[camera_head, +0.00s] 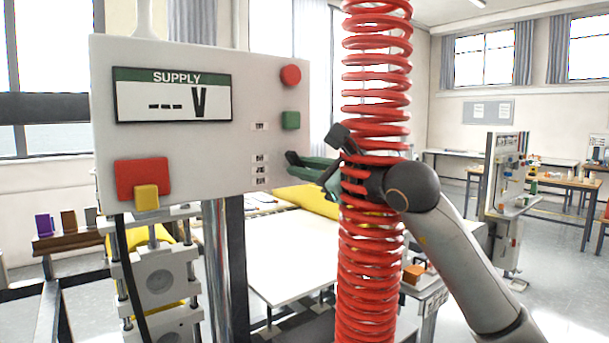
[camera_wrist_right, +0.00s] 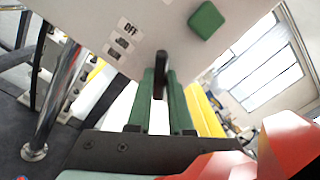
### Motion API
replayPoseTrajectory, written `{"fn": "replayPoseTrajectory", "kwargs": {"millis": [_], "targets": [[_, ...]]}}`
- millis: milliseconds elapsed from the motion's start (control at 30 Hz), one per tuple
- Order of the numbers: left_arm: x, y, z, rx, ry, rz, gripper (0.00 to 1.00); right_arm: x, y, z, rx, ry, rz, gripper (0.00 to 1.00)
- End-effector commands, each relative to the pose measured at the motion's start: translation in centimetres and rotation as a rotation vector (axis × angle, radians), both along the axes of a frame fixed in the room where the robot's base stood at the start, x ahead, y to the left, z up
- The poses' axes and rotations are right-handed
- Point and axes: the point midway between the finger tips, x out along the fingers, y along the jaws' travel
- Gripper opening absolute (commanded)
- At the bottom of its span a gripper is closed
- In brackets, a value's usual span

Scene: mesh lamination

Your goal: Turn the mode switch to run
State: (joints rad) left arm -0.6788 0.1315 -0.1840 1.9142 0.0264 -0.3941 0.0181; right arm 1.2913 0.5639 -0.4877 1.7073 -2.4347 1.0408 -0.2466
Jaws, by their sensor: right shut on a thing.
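The white control panel (camera_head: 215,75) stands at the left in the head view, with a "SUPPLY" display reading "--- V". The mode switch shows as a dark lever (camera_wrist_right: 160,72) on the panel in the right wrist view. My right gripper (camera_head: 300,166) reaches the panel's right edge from the right. In the wrist view, its green fingers (camera_wrist_right: 168,98) are shut on the lever, one on each side. Small labels (camera_head: 260,170) sit left of the fingers; one reads "OFF" (camera_wrist_right: 125,27) in the wrist view. The other labels are too small to read. My left gripper is out of view.
A red coiled hose (camera_head: 376,265) hangs in front of my right wrist in the head view. The panel carries a red button (camera_head: 290,75), a green button (camera_head: 291,120), and a red block (camera_head: 141,178) with a yellow one (camera_head: 147,198). A white table (camera_head: 290,262) stands behind.

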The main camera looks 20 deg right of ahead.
Motion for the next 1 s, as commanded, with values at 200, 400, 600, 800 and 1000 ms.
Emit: {"fn": "replayPoseTrajectory", "kwargs": {"millis": [200, 400, 600, 800, 1000], "targets": [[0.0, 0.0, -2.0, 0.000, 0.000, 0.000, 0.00, 0.0, 0.1, -0.3, 0.175, 0.062, 0.001, 0.00], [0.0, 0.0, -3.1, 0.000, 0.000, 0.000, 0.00, 0.0, 0.0, -0.2, 0.333, 0.119, 0.001, 0.00], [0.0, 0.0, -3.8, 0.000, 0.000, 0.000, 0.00, 0.0, 0.1, -0.2, 0.461, 0.166, 0.002, 0.00], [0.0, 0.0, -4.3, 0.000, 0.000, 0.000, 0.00, 0.0, 0.0, 0.0, 0.545, 0.196, 0.001, 0.00], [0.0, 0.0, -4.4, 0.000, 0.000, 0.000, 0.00, 0.0, 0.0, 0.0, 0.586, 0.212, 0.000, 0.00]]}}
